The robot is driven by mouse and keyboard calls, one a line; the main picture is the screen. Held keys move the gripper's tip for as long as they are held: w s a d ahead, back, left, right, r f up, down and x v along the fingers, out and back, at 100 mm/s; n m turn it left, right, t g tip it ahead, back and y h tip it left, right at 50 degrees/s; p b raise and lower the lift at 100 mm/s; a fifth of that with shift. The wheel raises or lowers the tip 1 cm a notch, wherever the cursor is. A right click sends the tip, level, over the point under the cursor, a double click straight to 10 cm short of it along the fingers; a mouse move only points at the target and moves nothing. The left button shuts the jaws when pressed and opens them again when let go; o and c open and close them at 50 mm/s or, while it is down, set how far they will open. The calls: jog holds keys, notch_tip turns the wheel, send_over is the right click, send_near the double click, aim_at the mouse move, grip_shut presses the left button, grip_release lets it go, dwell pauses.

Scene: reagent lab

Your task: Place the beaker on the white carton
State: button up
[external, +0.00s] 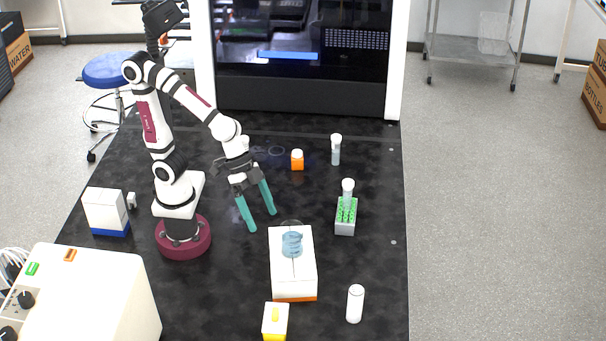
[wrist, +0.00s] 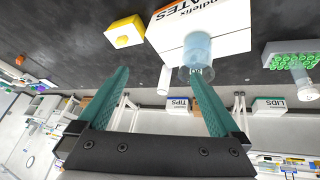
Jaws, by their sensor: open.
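The beaker (external: 292,245) is clear with blue contents and stands upright on the far part of the white carton (external: 290,281). In the wrist view the beaker (wrist: 197,47) also shows against the carton (wrist: 222,20). My gripper (external: 262,220) is open and empty, to the left of the beaker and apart from it in the external view. In the wrist view my gripper (wrist: 160,73) has its teal fingers spread wide, and the right fingertip overlaps the beaker's edge in the picture.
A green tube rack (external: 345,229) holding a tube stands right of the carton. A yellow-based box (external: 275,322) and a white-capped vial (external: 355,304) are in front. An orange bottle (external: 297,161) and another vial (external: 336,150) stand behind. The black table's right edge strip is clear.

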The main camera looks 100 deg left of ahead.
jog(key=s+a+f+m+g+y, duration=0.1)
jog(key=s+a+g+y, duration=0.3)
jog(key=s+a, duration=1)
jog(key=shift+a+g+y, duration=0.4)
jog(key=shift+a+y, duration=0.4)
jog(key=shift+a, duration=0.25)
